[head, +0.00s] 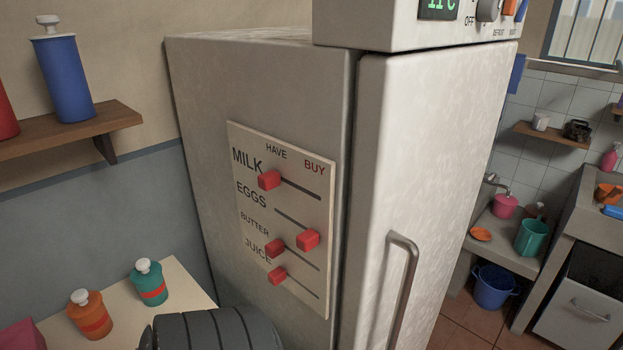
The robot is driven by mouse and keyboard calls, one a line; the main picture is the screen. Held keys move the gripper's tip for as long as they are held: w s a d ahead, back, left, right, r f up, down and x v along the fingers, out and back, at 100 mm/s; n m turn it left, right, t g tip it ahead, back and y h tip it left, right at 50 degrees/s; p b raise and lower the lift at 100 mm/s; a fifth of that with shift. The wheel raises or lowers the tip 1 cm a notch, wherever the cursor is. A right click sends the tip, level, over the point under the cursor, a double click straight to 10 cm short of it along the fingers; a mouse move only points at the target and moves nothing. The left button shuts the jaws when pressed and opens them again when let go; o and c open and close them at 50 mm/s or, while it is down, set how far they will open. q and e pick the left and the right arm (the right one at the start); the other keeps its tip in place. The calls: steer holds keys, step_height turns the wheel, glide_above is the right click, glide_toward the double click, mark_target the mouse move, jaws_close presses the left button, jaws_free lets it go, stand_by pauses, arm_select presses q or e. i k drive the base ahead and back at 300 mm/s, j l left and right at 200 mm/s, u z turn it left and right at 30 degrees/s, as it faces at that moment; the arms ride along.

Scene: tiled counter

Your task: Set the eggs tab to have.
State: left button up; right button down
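A pale list board (283,168) is on the side of the fridge, with HAVE and BUY columns and rows for milk, eggs, butter and juice. The red eggs tab (308,240) is at the right end of its slot, on the BUY side. The red milk tab (269,180), butter tab (275,248) and juice tab (278,275) are at the left ends of their slots, on the HAVE side. Neither of my grippers is in view.
The fridge (420,150) has a vertical door handle (403,290) to the right of the board. A green bottle (149,282) and an orange bottle (89,315) stand on a low surface at lower left. A wall shelf (60,135) holds a blue bottle (66,80).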

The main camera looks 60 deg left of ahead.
mark_target(309, 239)
steer(key=k+l+u, duration=0.15)
steer(key=l+u, duration=0.2)
steer(key=k+l+u, duration=0.2)
steer(key=u, duration=0.15)
steer(key=i+j+u, duration=0.1)
steer(key=u, duration=0.4)
steer(key=i+j+u, duration=0.15)
steer(key=u, duration=0.35)
steer(key=i+u, duration=0.15)
steer(key=u, duration=0.35)
